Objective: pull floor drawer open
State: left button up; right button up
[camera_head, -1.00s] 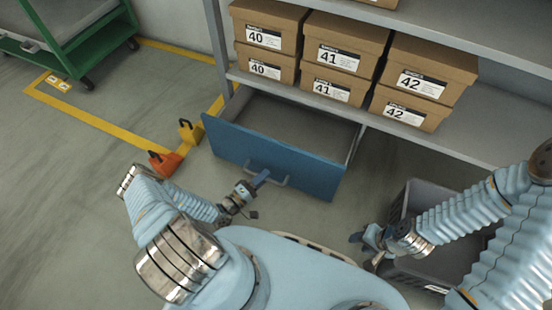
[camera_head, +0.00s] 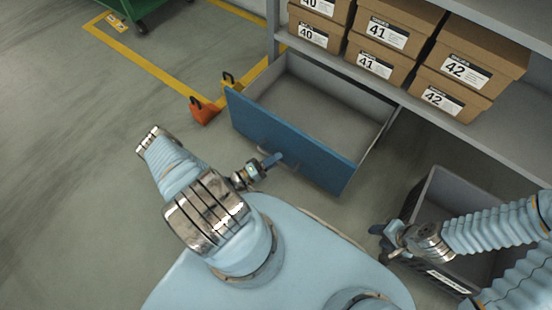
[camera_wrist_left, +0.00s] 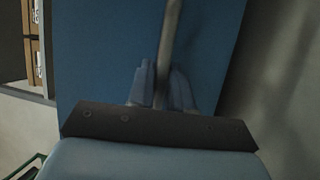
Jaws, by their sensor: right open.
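The floor drawer has a blue front (camera_head: 310,158) and stands pulled out from under the shelf, its grey inside (camera_head: 315,108) empty. My left gripper (camera_head: 274,160) is at the drawer's handle on the front face. In the left wrist view the handle (camera_wrist_left: 170,35) is a bar running between the two fingers (camera_wrist_left: 165,88), which are closed about it, with the blue front (camera_wrist_left: 105,60) behind. My right gripper (camera_head: 381,236) is open and empty beside a grey crate, apart from the drawer.
Shoe boxes (camera_head: 375,42) labelled 40, 41 and 42 stand on the shelf (camera_head: 400,95) above the drawer. A grey crate (camera_head: 465,185) is on the floor at right.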

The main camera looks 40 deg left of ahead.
pick_arm(q)
jog(key=o, duration=0.3)
jog(key=shift+o, duration=0.2)
jog(key=v, duration=1.3)
jog(key=shift+s+a+f+b, duration=0.1)
jog(key=shift+s+a+b, duration=0.1)
jog(key=shift+s+b, duration=0.15)
